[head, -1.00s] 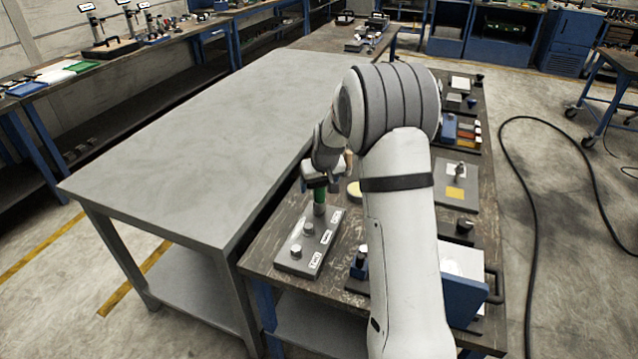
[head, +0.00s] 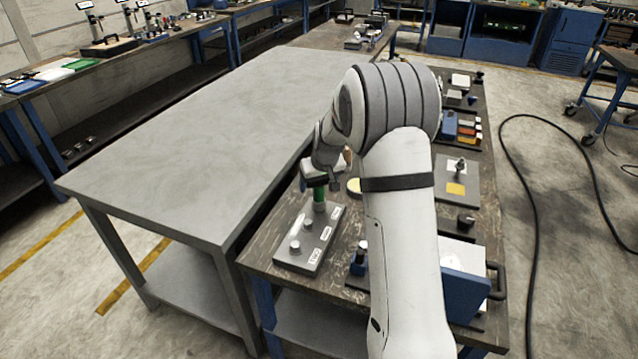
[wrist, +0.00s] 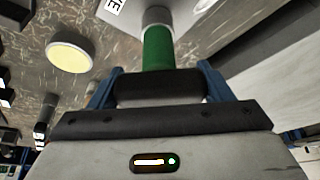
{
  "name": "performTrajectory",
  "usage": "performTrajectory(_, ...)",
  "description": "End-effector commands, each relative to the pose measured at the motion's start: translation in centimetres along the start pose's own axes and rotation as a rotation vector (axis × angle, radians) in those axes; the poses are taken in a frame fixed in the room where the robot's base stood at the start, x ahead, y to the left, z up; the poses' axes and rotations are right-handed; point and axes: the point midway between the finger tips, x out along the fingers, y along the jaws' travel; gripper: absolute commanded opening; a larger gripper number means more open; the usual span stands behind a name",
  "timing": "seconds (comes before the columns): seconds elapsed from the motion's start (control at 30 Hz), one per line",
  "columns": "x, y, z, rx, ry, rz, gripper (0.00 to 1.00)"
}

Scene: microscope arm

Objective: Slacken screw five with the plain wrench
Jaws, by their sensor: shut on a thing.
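My gripper (wrist: 160,90) is shut on a tool with a green shaft (wrist: 158,48) and a black grip (wrist: 160,86). The blue fingers lie on either side of the grip. In the head view the green part (head: 319,193) stands roughly upright over the far end of a grey block (head: 296,262). In the wrist view the tool's tip meets a grey cylinder (wrist: 157,16) on the block; how it seats is hidden. Two more pale knobs, a middle one (head: 308,224) and a near one (head: 295,246), stand on the block beside white labels too small to read surely.
A round yellow-topped piece (head: 354,186) sits behind the block and also shows in the wrist view (wrist: 69,56). A blue case (head: 465,297) and other fixtures crowd the dark bench to the right. The grey table (head: 190,150) to the left is bare.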

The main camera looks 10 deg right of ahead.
Motion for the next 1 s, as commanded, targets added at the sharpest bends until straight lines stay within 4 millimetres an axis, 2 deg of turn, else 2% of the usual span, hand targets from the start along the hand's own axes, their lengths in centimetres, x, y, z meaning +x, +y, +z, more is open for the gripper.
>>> performTrajectory(1.0,0.12,-0.07,-0.04,-0.243,0.004,-0.100,0.36)
